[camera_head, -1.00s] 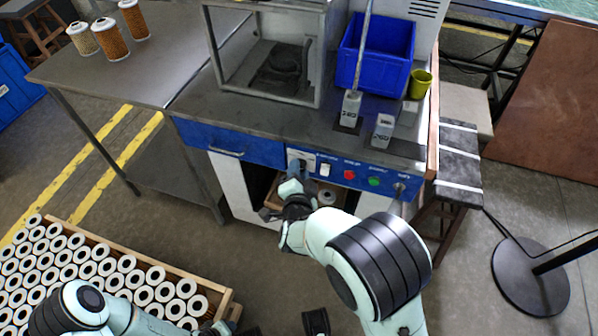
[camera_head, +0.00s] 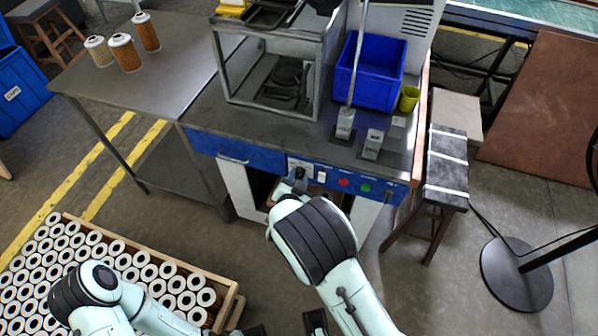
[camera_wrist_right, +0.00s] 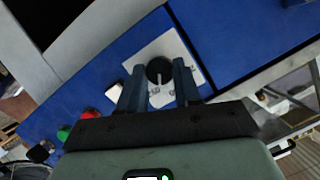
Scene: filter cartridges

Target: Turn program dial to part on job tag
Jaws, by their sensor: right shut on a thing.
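The program dial (camera_wrist_right: 158,71) is a round black knob with a pale pointer line on a white plate (camera_wrist_right: 186,46) set in the blue panel. In the right wrist view, my right gripper (camera_wrist_right: 158,84) has its two blue fingers on either side of the knob and is shut on it. Two grey blocks with labels (camera_head: 345,122) (camera_head: 372,144) stand on the bench; which is the job tag I cannot tell. My left arm is low at left; its jaws are unclear.
The panel has a red button (camera_head: 344,183) and a green button (camera_head: 365,188). A blue bin (camera_head: 376,72) and a yellow cup (camera_head: 409,98) stand on the bench. A crate of white-ended cartridges (camera_head: 234,299) lies at lower left. A stool (camera_head: 445,170) stands right of the bench.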

